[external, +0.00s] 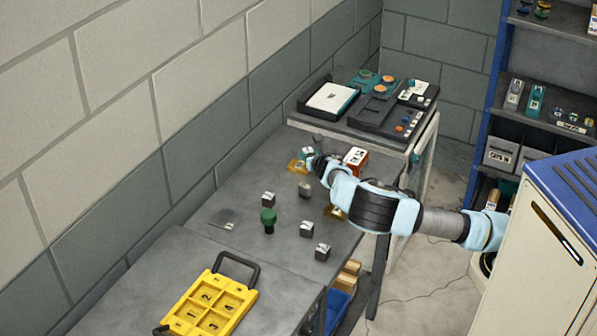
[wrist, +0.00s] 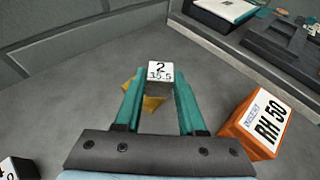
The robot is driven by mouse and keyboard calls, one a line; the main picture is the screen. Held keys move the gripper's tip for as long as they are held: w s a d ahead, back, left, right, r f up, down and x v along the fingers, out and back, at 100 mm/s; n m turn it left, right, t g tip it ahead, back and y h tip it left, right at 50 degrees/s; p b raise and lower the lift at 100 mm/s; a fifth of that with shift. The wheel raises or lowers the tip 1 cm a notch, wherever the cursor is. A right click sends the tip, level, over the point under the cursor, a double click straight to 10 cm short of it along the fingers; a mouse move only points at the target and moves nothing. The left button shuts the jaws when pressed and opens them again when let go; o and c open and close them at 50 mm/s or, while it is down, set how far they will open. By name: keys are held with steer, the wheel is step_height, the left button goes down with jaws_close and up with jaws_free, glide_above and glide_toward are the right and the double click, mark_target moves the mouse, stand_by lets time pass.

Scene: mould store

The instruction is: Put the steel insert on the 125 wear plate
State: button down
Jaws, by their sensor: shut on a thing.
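My gripper (wrist: 159,88) is shut on a grey metal-looking block (wrist: 159,72) whose white top label reads 2 and 35.5. The block looks upright between the teal fingers. A brass-coloured plate (wrist: 153,104) shows below and behind it; I cannot tell whether block and plate touch. In the external view my gripper (external: 309,157) is at the far part of the grey bench, over this brass plate (external: 296,166). A flat dark grey plate (external: 222,216) with a small unreadable label lies at the bench's left. I cannot read 125 on any plate.
An orange block marked RH 50 (wrist: 249,126) stands right of my gripper. Several small labelled blocks (external: 322,252), a green knob (external: 268,217) and another brass plate (external: 335,212) are nearer. A yellow numbered tray (external: 238,308) lies in front. A black tray (external: 375,109) is behind.

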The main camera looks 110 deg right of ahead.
steer(key=shift+f, duration=1.45)
steer(key=shift+f, duration=0.2)
steer(key=c, duration=0.5)
jaws_free()
steer(key=shift+r, duration=0.15)
steer(key=b+v, duration=0.1)
steer(key=v, duration=1.1)
steer(key=shift+b, duration=0.4)
steer(key=shift+r, duration=0.1)
